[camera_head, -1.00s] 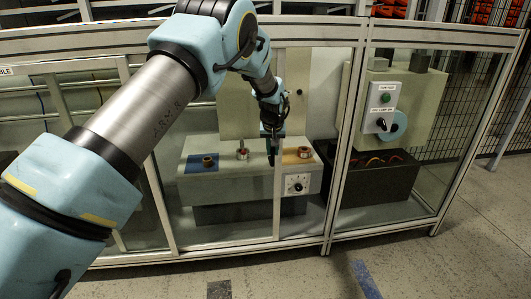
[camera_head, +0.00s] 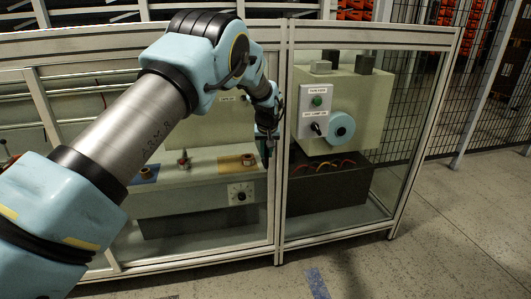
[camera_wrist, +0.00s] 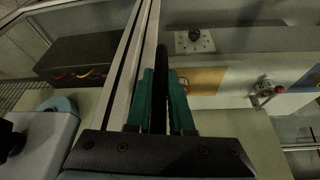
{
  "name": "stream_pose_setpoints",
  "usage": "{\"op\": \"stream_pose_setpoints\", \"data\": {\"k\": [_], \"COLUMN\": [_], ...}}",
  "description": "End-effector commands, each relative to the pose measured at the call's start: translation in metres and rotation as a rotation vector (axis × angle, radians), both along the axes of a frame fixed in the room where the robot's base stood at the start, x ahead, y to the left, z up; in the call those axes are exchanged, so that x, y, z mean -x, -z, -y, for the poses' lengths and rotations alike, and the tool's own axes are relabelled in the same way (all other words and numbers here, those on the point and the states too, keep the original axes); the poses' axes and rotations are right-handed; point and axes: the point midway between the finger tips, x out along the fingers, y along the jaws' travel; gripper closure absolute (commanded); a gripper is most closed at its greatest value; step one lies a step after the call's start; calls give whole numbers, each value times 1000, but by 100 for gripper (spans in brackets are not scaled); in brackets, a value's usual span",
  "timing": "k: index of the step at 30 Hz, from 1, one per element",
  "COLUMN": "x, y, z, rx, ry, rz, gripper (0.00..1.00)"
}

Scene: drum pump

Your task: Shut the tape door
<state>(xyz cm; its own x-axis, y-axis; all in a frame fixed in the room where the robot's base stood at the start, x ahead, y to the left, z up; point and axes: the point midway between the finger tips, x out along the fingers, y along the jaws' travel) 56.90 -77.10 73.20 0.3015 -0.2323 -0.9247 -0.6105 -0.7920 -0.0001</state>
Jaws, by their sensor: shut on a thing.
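The tape door, taken to be the glazed sliding panel with a pale metal frame (camera_head: 272,205), stands in the left bay. Its right edge lies close along the fixed upright post (camera_head: 283,150); in the wrist view two pale bars (camera_wrist: 124,75) run side by side with a thin dark line between them. I cannot tell whether they touch. A dark upright handle bar (camera_wrist: 161,65) is by the door's edge. My gripper (camera_head: 267,148) is shut on it, with the green fingers (camera_wrist: 163,95) on either side. The fingers hide the handle's lower part.
Behind the glass is a pale bench with an orange pad (camera_head: 238,162), a dial (camera_head: 240,194) and a red-topped fitting (camera_head: 184,160). The right bay holds a control box (camera_head: 318,110), a blue roll (camera_head: 341,128) and a dark bin (camera_head: 330,190). Open floor lies right and in front.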

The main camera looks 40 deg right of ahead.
Motion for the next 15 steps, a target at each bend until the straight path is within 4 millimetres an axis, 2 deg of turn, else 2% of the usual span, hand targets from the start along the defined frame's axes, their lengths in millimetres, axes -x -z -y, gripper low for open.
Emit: {"op": "stream_pose_setpoints", "data": {"k": [11, 12, 15], "x": [4, 4, 4], "y": [-1, -1, -1], "z": [5, 6, 6], "rx": [8, 9, 9], "ry": [8, 9, 8], "rz": [0, 1, 1], "gripper": [100, 76, 64]}}
